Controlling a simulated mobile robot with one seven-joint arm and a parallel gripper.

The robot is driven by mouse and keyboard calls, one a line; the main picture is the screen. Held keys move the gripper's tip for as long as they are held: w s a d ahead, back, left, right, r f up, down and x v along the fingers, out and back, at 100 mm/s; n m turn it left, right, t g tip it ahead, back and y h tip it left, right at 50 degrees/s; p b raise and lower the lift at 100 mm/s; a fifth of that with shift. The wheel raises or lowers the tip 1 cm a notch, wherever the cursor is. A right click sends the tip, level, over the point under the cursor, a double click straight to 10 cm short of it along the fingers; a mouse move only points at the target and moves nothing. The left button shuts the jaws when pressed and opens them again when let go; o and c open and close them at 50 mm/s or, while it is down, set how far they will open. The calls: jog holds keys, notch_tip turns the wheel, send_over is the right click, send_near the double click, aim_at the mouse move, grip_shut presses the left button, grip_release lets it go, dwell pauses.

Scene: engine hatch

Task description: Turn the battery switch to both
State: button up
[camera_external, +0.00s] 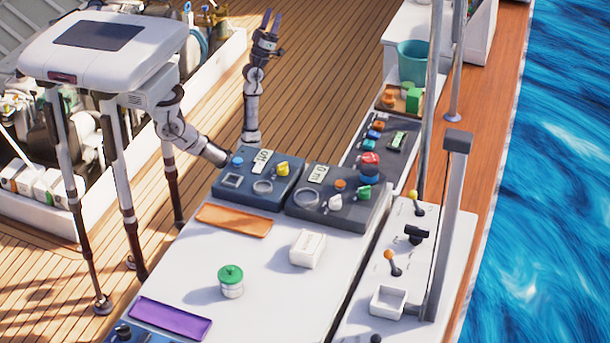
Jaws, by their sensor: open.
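My gripper (272,19) is raised at the top centre, its fingers pointing up, open and empty. It is well above and behind the panels, touching nothing. I cannot tell which control is the battery switch, as the labels are too small to read. The left dark panel (262,203) has a yellow knob (283,168) and a blue knob (238,161). The right dark panel (335,219) has a green knob (364,192), a white knob (335,202) and an orange knob (340,184). A red knob (370,158) sits on the panel behind.
The white counter holds an orange tray (234,220), a white box (308,247), a green-lidded jar (231,280) and a purple tray (170,319). Levers (393,264) and a grey post (449,220) stand at right. Open deck (320,90) lies behind the panels.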

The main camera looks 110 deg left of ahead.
jog(key=w+a+f+m+t+h, duration=0.1)
jog(key=w+f+m+t+h, duration=0.1)
jog(key=w+m+t+h, duration=1.15)
jog(key=m+g+h+b, duration=0.2)
jog(key=m+g+h, duration=0.5)
jog(key=g+h, duration=0.9)
send_over(370, 157)
jog(key=s, duration=0.2)
notch_tip(370, 157, down, 23)
jog(key=s+a+f+g, duration=0.2)
jog(key=s+f+g, duration=0.1)
jog(key=f+g, duration=0.3)
jog(key=shift+m+y, duration=0.25)
jog(key=shift+m, duration=0.2)
jog(key=x, duration=1.2)
jog(key=shift+w+d+f, duration=0.25)
jog(key=shift+d+f, duration=0.05)
jog(key=shift+d, duration=0.05)
